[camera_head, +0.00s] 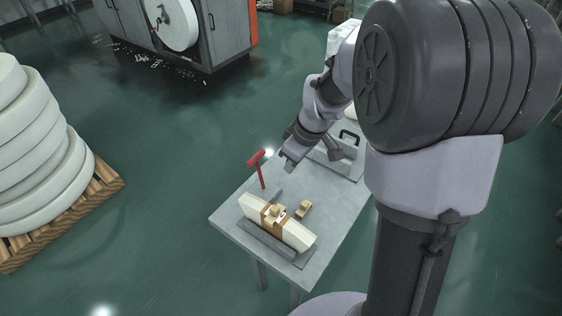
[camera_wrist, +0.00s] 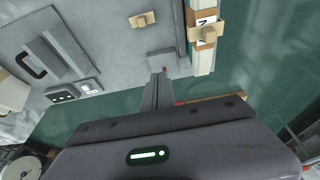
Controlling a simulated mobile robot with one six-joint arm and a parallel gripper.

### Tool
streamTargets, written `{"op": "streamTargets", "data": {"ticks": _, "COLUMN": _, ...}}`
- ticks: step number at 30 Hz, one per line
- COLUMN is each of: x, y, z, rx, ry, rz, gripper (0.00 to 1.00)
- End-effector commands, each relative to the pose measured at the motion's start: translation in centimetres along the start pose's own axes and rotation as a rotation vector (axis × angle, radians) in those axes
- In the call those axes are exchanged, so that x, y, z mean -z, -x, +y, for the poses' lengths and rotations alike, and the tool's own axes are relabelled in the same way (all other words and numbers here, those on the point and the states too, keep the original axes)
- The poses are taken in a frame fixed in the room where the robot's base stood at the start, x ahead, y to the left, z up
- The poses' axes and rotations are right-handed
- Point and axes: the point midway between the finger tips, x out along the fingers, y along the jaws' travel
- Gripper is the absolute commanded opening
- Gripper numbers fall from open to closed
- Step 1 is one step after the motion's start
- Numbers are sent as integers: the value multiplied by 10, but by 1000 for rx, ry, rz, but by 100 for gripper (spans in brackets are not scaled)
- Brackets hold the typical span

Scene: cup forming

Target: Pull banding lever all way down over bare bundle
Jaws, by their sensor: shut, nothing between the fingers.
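The red T-shaped banding lever (camera_head: 258,160) stands upright at the left edge of the table. The pale bundle (camera_head: 293,235) lies in a grey holder at the table's front, and also shows in the wrist view (camera_wrist: 201,62). A brown band (camera_head: 277,220) with a tan block and a small label shows around its middle, so it does not look bare. My gripper (camera_head: 289,160) is shut and empty above the table, right of the lever and apart from it. In the wrist view, my gripper (camera_wrist: 157,92) hides most of the lever; only small red bits show beside it.
A loose tan block (camera_head: 304,209) lies on the grey table (camera_head: 232,219) right of the bundle. A grey device with a black handle (camera_head: 349,137) stands at the table's far end. A pallet (camera_head: 105,187) stacked with white rolls stands on the left. Open floor surrounds the table.

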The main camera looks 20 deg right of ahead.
Motion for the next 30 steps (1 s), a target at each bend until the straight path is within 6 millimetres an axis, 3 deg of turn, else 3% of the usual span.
{"op": "streamTargets", "data": {"ticks": 3, "x": -14, "y": 19, "z": 0, "rx": -2, "ry": -1, "rz": 2, "gripper": 0}}
{"op": "streamTargets", "data": {"ticks": 7, "x": -24, "y": 29, "z": 1, "rx": -2, "ry": 0, "rz": 3, "gripper": 0}}
{"op": "streamTargets", "data": {"ticks": 24, "x": -26, "y": 35, "z": -2, "rx": -6, "ry": -8, "rz": 7, "gripper": 0}}
{"op": "streamTargets", "data": {"ticks": 26, "x": -22, "y": 49, "z": -14, "rx": -19, "ry": -59, "rz": 22, "gripper": 0}}
{"op": "streamTargets", "data": {"ticks": 29, "x": -19, "y": 93, "z": -63, "rx": -48, "ry": -256, "rz": 79, "gripper": 0}}
{"op": "streamTargets", "data": {"ticks": 30, "x": -23, "y": 109, "z": -87, "rx": -54, "ry": -357, "rz": 107, "gripper": 0}}
